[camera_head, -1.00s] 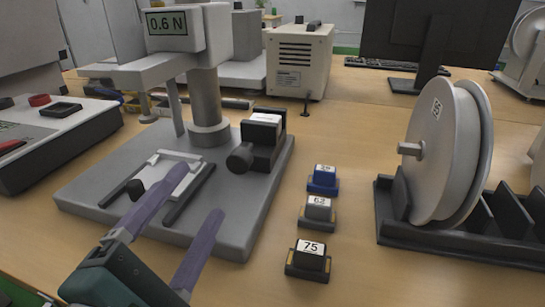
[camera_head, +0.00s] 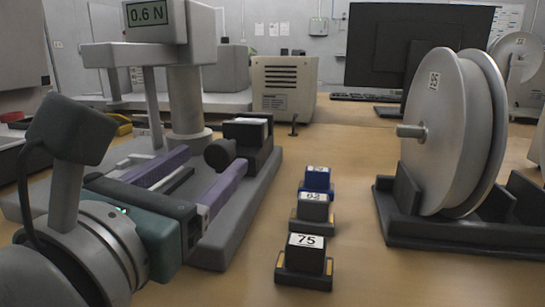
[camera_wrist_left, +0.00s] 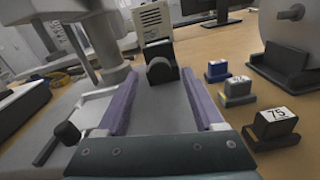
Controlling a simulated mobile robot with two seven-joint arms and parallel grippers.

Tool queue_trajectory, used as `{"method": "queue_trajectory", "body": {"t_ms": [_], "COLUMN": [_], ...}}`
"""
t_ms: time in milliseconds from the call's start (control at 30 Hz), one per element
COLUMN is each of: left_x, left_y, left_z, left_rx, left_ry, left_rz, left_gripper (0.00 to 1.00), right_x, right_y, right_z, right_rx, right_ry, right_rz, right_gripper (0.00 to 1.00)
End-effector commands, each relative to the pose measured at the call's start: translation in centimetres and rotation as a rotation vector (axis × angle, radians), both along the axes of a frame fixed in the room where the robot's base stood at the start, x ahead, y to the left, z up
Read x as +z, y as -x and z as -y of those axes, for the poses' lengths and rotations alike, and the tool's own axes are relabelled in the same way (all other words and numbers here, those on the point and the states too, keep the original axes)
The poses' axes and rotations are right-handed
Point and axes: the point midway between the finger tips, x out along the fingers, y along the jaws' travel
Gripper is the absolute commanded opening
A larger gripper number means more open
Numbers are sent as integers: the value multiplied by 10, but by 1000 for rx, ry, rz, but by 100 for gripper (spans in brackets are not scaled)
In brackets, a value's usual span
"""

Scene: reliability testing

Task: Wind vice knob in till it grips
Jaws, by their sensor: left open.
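The dark vice (camera_head: 252,134) with a white label on top sits on the grey base plate of the test stand. Its round black knob (camera_head: 221,153) faces my left gripper. My left gripper (camera_head: 213,158) has two purple fingers, spread open, pointing at the knob. In the left wrist view the knob (camera_wrist_left: 162,71) lies centred between the finger lines, at or just beyond the tips (camera_wrist_left: 160,76). Gaps show on both sides and I see no contact. What the vice holds cannot be made out. My right gripper is not in view.
The test stand (camera_head: 187,95) with a 0.6 N display rises behind my left arm. Several labelled blocks, the nearest marked 75 (camera_head: 305,258), stand in a row right of the plate. A large reel (camera_head: 440,130) in a black rack (camera_head: 430,232) is at right. Bare table lies between.

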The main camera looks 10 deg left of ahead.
Motion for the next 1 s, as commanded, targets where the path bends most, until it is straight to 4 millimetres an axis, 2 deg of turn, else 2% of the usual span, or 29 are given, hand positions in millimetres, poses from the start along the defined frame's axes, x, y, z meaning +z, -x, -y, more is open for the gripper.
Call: {"method": "queue_trajectory", "body": {"t_ms": [100, 200, 533, 1000], "left_x": [-1, 0, 0, 0], "left_y": [-15, -21, -25, -24], "left_z": [1, 1, 1, 1], "left_rx": [1, 1, 1, 0], "left_ry": [0, -1, -1, -1], "left_rz": [2, 1, -1, -1], "left_gripper": [69, 69, 69, 18], "right_x": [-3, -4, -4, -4], "right_y": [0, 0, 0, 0], "right_z": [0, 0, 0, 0], "right_rx": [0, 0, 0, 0], "right_ry": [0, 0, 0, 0], "right_rz": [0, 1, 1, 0], "right_gripper": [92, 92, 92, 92]}}
